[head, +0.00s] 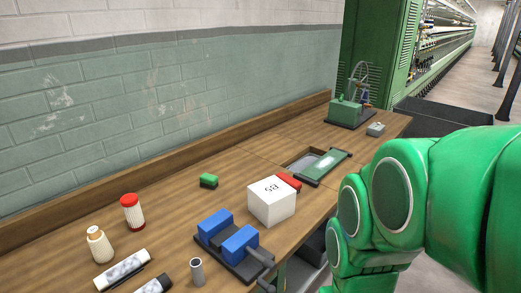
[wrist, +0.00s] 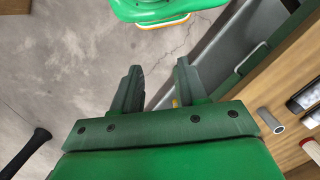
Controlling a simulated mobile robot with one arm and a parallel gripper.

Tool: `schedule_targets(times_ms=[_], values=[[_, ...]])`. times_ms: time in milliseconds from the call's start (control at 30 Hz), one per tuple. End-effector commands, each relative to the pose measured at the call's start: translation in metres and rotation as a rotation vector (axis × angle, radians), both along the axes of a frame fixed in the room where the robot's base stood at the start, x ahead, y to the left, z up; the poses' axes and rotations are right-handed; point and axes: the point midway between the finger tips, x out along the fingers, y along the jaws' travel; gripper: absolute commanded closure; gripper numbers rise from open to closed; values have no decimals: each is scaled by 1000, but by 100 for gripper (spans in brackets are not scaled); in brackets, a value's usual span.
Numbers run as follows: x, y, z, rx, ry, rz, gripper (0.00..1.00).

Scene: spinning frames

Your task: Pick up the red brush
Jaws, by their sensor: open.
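A red block-like thing (head: 289,181), which looks like the red brush, lies on the wooden bench in the head view. The white box (head: 271,202) marked with lettering stands in front of it and hides much of it. I cannot make out its bristles. My gripper (wrist: 157,70) shows in the wrist view with its two dark fingers apart and nothing between them. It is over the grey floor beside the bench, away from the red thing. The gripper is not visible in the head view, where only my green arm shows at the right.
A green machine (head: 349,110) stands at the far end. Bare wood lies left of the white box.

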Motion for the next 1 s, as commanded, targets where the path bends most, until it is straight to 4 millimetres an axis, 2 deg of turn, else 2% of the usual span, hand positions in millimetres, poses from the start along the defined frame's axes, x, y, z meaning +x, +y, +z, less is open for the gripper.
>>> schedule_targets(times_ms=[167,400,767,1000], values=[[0,0,0,0,0,0,57],[0,0,0,0,0,0,22],[0,0,3,0,0,0,22],[1,0,35,0,-6,0,22]])
